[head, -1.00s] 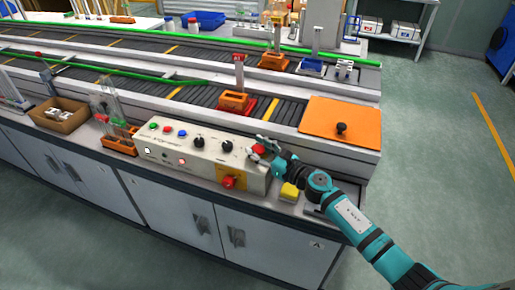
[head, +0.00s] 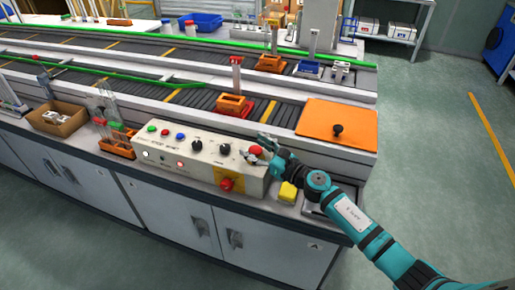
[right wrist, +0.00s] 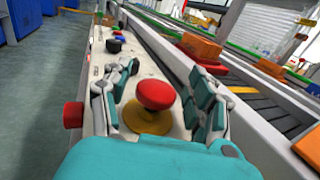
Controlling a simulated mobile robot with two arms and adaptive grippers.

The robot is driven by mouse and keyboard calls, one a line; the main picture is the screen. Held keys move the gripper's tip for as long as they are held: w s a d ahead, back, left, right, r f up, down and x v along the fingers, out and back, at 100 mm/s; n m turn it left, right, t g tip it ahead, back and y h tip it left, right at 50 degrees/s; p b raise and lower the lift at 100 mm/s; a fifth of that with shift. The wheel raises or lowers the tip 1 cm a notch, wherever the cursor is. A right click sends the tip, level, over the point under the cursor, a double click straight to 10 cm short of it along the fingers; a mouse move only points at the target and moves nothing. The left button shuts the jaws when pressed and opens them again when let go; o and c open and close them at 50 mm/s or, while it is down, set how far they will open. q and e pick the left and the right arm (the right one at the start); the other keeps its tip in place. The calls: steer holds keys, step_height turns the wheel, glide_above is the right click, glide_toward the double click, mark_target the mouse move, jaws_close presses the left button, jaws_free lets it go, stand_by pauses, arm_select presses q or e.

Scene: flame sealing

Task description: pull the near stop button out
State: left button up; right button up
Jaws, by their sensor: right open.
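The near stop button is a red mushroom button (head: 256,151) on the top right end of the beige control box (head: 200,158). In the right wrist view the red cap (right wrist: 155,95) stands over a yellow round base (right wrist: 147,117). My right gripper (head: 257,148) is open at the button. In the right wrist view its fingers (right wrist: 162,85) stand on either side of the cap, apart from it, with gaps at both sides. My left gripper is not in view.
A second red knob (head: 226,184) on a yellow plate is on the box's front face. A yellow block (head: 288,192) lies right of the box. The conveyor with an orange holder (head: 234,105) runs behind. An orange plate (head: 312,124) lies at the conveyor's right end.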

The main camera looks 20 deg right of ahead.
steer(key=v, duration=1.2)
steer(key=shift+s, duration=0.1)
